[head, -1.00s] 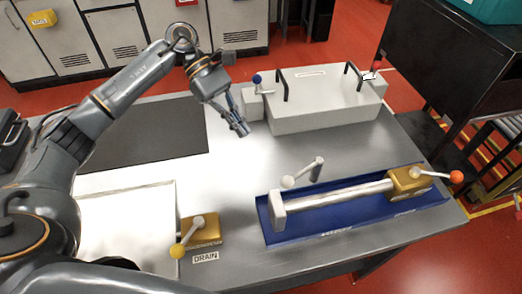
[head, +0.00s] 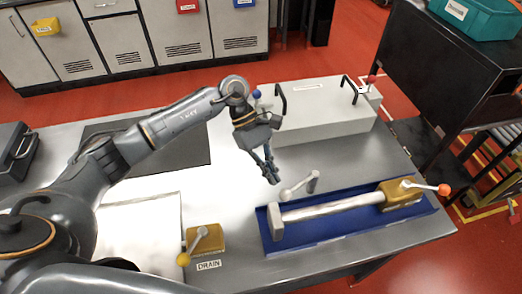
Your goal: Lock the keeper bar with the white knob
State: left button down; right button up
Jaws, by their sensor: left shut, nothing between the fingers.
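The white knob (head: 285,196) is the pale ball on the end of a short grey lever (head: 302,186), which stands behind the blue tray (head: 330,232). A silver bar (head: 330,208), which looks like the keeper bar, lies along this tray between a grey end block (head: 276,222) and a brass block (head: 396,196). My left gripper (head: 272,178) is shut and empty, pointing down just behind and left of the white knob, apart from it as far as I can tell. My right gripper is not in view.
An orange knob (head: 445,190) sits on the brass block's lever. A yellow knob (head: 183,259) is by the DRAIN label (head: 209,265). A grey box (head: 325,112) with black handles, a blue knob (head: 256,94) and a red knob (head: 371,79) stands behind.

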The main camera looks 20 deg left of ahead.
pick_arm(q)
jog(key=shift+s+d+f, duration=0.2)
jog(key=shift+s+d, duration=0.15)
jog(key=shift+d, duration=0.25)
